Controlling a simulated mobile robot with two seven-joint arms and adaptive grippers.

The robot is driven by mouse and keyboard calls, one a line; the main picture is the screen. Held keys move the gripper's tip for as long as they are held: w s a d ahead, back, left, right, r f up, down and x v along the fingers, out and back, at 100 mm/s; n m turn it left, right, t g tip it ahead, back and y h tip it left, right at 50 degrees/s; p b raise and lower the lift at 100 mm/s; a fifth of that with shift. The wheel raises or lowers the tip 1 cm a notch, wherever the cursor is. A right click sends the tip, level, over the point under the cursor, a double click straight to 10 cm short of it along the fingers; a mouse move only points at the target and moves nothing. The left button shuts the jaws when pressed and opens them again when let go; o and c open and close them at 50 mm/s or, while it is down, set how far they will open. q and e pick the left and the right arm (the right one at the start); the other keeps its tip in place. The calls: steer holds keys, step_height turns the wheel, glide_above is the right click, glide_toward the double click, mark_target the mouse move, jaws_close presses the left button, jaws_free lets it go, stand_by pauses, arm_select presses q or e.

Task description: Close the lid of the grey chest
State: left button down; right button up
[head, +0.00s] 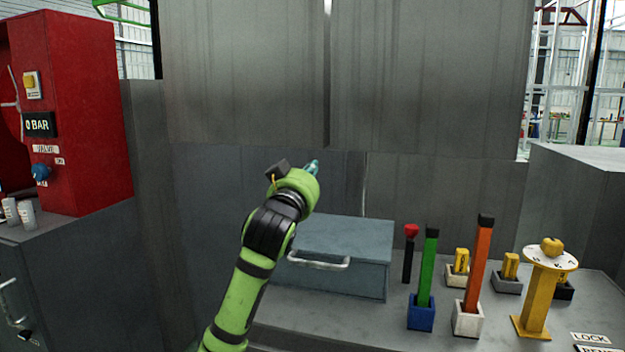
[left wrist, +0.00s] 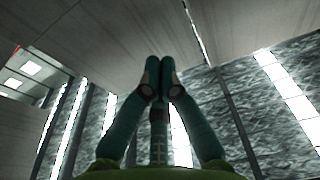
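The grey chest (head: 345,282) sits on the grey worktop in the middle of the head view. Its lid (head: 350,238) looks down, lying flat on the box, with a pale bar handle (head: 318,262) at the front edge. My left arm partly hides the chest's left side. My left gripper (head: 313,166) is raised above and behind the chest in the picture, apart from it, in front of the grey wall panels. In the left wrist view its teal fingers (left wrist: 160,68) are together with nothing visible between them. My right gripper does not show.
Right of the chest stand a red-topped black lever (head: 409,254), a green lever (head: 428,268), an orange lever (head: 478,265) and a yellow pedestal with a dial (head: 541,295). A red cabinet (head: 85,110) stands at the left. Grey panels (head: 430,90) rise behind the worktop.

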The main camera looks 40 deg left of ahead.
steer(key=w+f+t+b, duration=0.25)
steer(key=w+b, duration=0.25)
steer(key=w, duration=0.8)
arm_select(q)
steer(key=s+f+t+b, duration=0.1)
steer(key=f+b, duration=0.1)
steer(key=f, duration=0.1)
steer(key=s+d+f+t+y+b, duration=0.1)
steer(key=f+b, duration=0.1)
steer(key=s+d+f+t+b, duration=0.1)
steer(key=s+f+b, duration=0.1)
steer(key=f, duration=0.1)
steer(key=shift+d+f+y, duration=0.1)
steer(key=shift+f+y, duration=0.25)
steer(key=shift+y, duration=0.05)
step_height(320, 180, down, 6)
steer(key=s+t+b, duration=0.1)
steer(key=b, duration=0.6)
steer(key=shift+s+d+y, duration=0.3)
steer(key=shift+d, duration=0.1)
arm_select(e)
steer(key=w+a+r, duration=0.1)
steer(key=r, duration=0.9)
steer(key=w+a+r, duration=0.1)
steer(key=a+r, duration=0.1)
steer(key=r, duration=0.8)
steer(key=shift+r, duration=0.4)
arm_select(q)
step_height(320, 180, up, 10)
